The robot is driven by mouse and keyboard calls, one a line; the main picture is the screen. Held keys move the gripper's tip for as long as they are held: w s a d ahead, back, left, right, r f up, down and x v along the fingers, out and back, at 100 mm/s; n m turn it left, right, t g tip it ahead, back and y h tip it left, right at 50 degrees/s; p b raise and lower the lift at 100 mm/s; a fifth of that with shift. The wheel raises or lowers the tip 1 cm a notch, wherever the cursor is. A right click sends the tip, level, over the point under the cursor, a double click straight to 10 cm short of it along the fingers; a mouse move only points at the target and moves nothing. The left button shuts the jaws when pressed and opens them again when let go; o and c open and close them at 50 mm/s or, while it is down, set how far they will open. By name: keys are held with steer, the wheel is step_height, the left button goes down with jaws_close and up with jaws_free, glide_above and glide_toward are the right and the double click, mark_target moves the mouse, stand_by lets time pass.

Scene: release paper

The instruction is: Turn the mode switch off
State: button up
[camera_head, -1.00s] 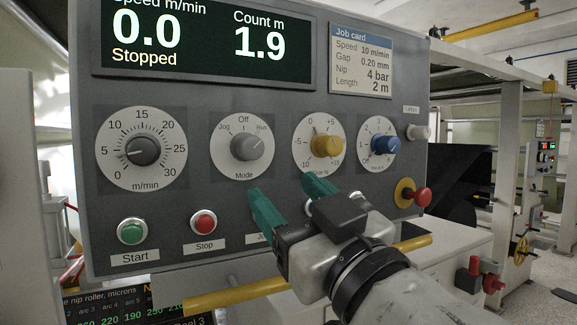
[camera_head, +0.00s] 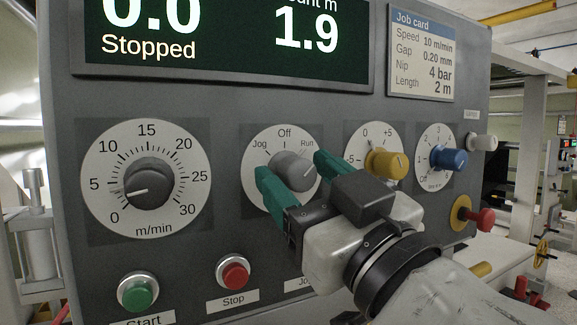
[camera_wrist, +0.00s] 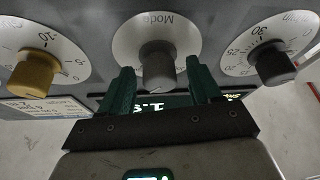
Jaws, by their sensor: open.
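The mode switch is a grey knob (camera_head: 295,170) on a round white dial (camera_head: 262,150) marked Jog, Off and Run. Its pointer is turned toward Run in the head view. My gripper (camera_head: 302,180) is open, with its green fingers in front of the dial, one on the left and one on the right of the knob. In the wrist view the grey knob (camera_wrist: 158,66) sits between and just beyond the two open fingers (camera_wrist: 162,88). Whether the fingers touch the knob cannot be told. The dial's lower part is hidden by my gripper in the head view.
The m/min speed knob (camera_head: 148,184) is left of the mode dial. The yellow knob (camera_head: 387,164) and blue knob (camera_head: 449,159) are to the right. Green Start (camera_head: 138,292) and red Stop (camera_head: 233,272) buttons sit below. The display (camera_head: 220,40) reads Stopped.

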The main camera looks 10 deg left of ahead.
steer(key=shift+w, duration=0.1)
steer(key=shift+c, duration=0.3)
steer(key=shift+a, duration=0.1)
steer(key=shift+c, duration=0.6)
steer(key=c, duration=0.8)
steer(key=shift+c, duration=0.2)
steer(key=shift+n, duration=0.3)
steer(key=n+g, duration=0.1)
steer(key=n, duration=0.1)
steer(key=n+g+y, duration=0.1)
steer(key=n, duration=0.1)
steer(key=shift+w+d+n, duration=0.1)
steer(key=shift+d+n, duration=0.1)
steer(key=shift+n, duration=0.2)
steer(key=n+g, duration=0.1)
steer(key=n, duration=0.2)
steer(key=n+g+y+b, duration=0.1)
steer(key=n+g, duration=0.1)
steer(key=n, duration=0.1)
steer(key=shift+a, duration=0.1)
steer(key=shift+n, duration=0.4)
